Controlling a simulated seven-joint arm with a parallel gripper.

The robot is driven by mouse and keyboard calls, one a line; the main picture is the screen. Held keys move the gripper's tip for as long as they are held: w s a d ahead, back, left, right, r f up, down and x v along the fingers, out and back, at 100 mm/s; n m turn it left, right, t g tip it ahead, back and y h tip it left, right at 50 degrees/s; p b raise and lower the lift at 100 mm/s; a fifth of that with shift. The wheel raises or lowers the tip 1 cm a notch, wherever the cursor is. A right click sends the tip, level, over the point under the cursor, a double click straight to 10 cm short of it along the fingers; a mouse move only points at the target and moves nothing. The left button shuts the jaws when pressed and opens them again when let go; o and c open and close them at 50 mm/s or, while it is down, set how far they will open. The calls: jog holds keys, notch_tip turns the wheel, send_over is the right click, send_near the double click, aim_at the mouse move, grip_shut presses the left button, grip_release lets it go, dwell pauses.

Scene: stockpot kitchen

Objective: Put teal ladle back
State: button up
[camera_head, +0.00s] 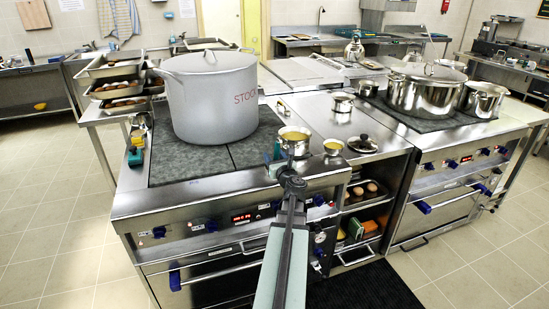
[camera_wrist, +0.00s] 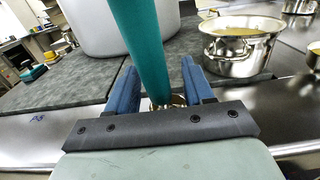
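The teal ladle shows in the wrist view as a thick teal handle (camera_wrist: 143,45). It rises between my two blue fingers and leaves the frame at the top. A steel part shows around its lower end; the rest of the ladle is hidden. My gripper (camera_wrist: 160,80) has one finger on each side of the handle. In the head view my gripper (camera_head: 280,163) is at the front edge of the stove, just left of a small steel pot of yellow liquid (camera_head: 295,142).
A large grey stockpot (camera_head: 211,100) stands on the dark cooktop (camera_head: 185,163). A small yellow-filled cup (camera_head: 333,147) and a lid (camera_head: 363,144) lie right of the small pot. Stacked trays (camera_head: 117,88) are at the left. A steel pot (camera_head: 425,92) stands on the right stove.

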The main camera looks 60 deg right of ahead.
jog(key=shift+r, duration=0.15)
jog(key=shift+s+a, duration=0.2)
jog(key=shift+a, duration=0.05)
jog(key=v, duration=0.7)
